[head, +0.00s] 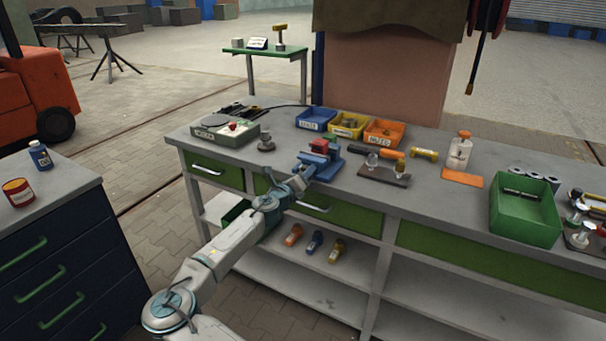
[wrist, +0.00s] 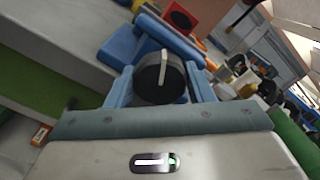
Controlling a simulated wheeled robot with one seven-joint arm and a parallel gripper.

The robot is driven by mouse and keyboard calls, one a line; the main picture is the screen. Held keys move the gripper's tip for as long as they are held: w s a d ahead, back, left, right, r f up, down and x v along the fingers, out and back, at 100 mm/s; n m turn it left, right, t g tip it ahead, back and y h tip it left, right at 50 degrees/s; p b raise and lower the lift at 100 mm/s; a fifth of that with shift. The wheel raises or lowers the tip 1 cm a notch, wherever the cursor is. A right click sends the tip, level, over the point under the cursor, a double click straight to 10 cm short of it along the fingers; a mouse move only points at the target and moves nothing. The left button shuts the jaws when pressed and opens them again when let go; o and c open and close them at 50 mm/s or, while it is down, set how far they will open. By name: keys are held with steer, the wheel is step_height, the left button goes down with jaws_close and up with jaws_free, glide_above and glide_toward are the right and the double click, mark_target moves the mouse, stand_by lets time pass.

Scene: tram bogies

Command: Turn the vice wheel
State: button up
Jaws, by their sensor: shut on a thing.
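The blue vice (head: 326,160) with red jaws stands near the front edge of the workbench. In the wrist view the vice's blue body (wrist: 120,45) lies ahead, with a red block beyond it. The vice wheel (wrist: 152,82) is a dark round knob with a pale bar across its face, and the bar stands nearly upright in the wrist view. My gripper (head: 306,172) reaches up to the vice from the front. In the wrist view my gripper (wrist: 161,84) has its two blue fingers on either side of the wheel, shut on it. In the head view the wheel is hidden by my gripper.
The workbench (head: 290,150) holds a grey box (head: 225,131) at left and blue (head: 314,117), yellow (head: 350,133) and orange bins (head: 383,140) behind the vice. A tool stand with glass jars (head: 384,176) is close right. A green crate (head: 527,220) stands further right.

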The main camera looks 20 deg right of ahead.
steer(key=shift+n, duration=0.3)
steer(key=o, duration=1)
steer(key=b+v, duration=0.1)
steer(key=v, duration=1.2)
steer(key=shift+s+a, duration=0.25)
steer(key=shift+a, duration=0.05)
